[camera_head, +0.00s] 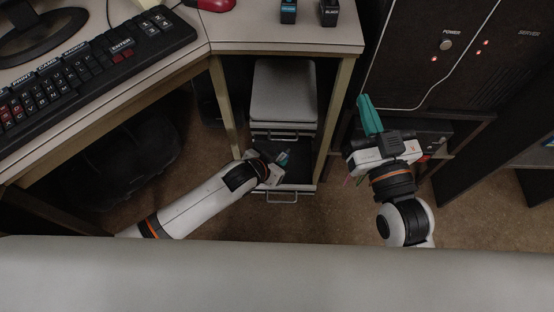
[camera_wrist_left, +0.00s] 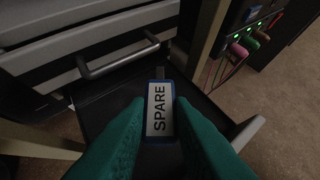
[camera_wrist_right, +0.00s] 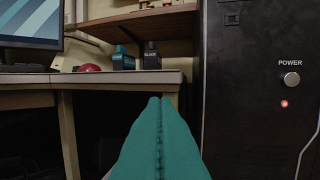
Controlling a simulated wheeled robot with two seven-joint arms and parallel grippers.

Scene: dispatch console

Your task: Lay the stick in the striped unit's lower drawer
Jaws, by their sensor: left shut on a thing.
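The stick (camera_wrist_left: 159,113) is a small blue-edged block with a white label reading SPARE. My left gripper (camera_head: 284,157) is shut on it, and the teal fingers (camera_wrist_left: 155,125) press its two sides in the left wrist view. The striped unit (camera_head: 283,92) stands under the desk. Its lower drawer (camera_head: 297,176) is pulled out, with a dark interior, and the stick is over it. I cannot tell whether the stick touches the drawer floor. My right gripper (camera_head: 368,113) is shut and empty, with its fingers together in the right wrist view (camera_wrist_right: 160,125).
A closed drawer's handle (camera_wrist_left: 118,56) sits just above the open drawer. A desk leg (camera_head: 224,105) stands left of the unit, another right of it. A black cabinet (camera_head: 430,50) with a power button stands at the right. Coloured plugs (camera_wrist_left: 243,50) show beyond the drawer.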

